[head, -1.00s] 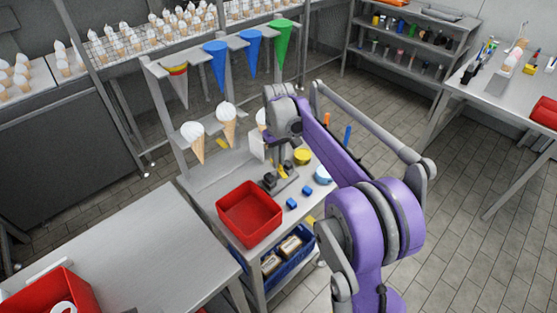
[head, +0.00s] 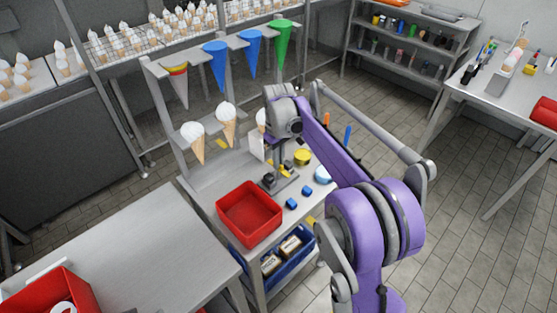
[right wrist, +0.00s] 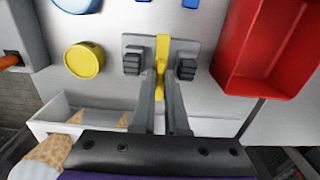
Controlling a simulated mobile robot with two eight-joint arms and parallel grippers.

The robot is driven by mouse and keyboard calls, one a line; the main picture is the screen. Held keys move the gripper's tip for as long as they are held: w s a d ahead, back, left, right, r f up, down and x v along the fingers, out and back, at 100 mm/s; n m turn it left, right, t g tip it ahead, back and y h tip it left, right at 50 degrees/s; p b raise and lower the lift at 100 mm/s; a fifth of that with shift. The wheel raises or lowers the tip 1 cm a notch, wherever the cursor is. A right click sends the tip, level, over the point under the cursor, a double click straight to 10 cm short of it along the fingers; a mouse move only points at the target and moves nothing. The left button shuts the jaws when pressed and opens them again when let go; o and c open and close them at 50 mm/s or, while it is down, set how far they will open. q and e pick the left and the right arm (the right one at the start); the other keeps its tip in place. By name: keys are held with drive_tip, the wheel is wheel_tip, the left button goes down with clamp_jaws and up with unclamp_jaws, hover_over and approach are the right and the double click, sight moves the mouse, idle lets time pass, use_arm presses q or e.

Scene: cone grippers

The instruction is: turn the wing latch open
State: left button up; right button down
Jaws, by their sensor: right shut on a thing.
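The wing latch (right wrist: 163,48) shows in the right wrist view as a narrow yellow bar on a grey plate (right wrist: 148,43), with a dark ribbed block on each side. My right gripper (right wrist: 160,92) is over the plate, its two grey fingers close together and shut on the yellow wing. In the head view the wing latch (head: 286,169) is a small yellow patch on the bench, partly hidden by my right gripper (head: 281,163). My left gripper is in neither view.
A red bin (head: 249,213) stands left of the latch in the head view. Blue blocks (head: 291,203), a yellow round container (head: 302,157) and a light-blue round thing (head: 322,175) are near. Cones hang on the rack (head: 155,68) behind. A white box (right wrist: 55,124) lies beside my fingers.

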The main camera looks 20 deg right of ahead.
drive_tip(key=c, duration=0.9)
unclamp_jaws()
drive_tip(key=shift+c, duration=0.2)
wheel_tip(320, 180, up, 11)
drive_tip(key=shift+p, duration=0.4)
drive_tip(key=shift+f, duration=0.1)
